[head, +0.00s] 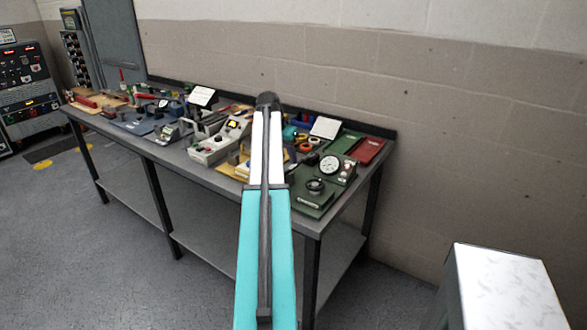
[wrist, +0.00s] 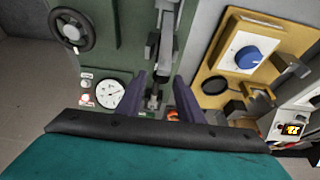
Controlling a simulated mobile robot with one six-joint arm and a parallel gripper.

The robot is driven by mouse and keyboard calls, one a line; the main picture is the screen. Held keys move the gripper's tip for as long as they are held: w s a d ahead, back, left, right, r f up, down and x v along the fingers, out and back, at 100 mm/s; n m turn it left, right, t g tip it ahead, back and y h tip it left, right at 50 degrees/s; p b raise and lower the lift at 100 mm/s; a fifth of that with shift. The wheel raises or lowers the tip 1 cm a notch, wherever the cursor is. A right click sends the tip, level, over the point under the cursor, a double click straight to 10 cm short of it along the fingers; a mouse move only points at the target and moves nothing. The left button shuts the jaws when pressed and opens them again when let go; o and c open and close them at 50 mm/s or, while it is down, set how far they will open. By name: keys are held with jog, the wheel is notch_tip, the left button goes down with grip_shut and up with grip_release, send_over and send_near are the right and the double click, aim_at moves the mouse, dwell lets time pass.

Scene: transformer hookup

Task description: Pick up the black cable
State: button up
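My gripper (wrist: 158,82) shows in the wrist view as two dark purple fingers standing apart, with the green panel and a dark narrow fitting seen between them. It looks open. In the head view my arm reaches out over the workbench (head: 312,222) and hides its own fingers. I cannot clearly make out the black cable. A black upright part (wrist: 167,40) stands just beyond the fingertips in the wrist view, and a dark ring-shaped piece (wrist: 214,88) lies to their right. I cannot tell whether either is the cable.
A green panel (wrist: 98,58) carries a black handwheel (wrist: 72,28) and a white dial gauge (wrist: 110,93) left of the fingers. A yellow board with a blue knob (wrist: 248,57) lies to the right. More devices crowd the bench. A white-topped stand (head: 505,285) is at lower right.

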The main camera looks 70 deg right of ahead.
aim_at(299, 163)
jog(key=shift+p+x, duration=0.8)
jog(key=shift+x, duration=1.55)
jog(key=shift+c, duration=0.6)
grip_shut()
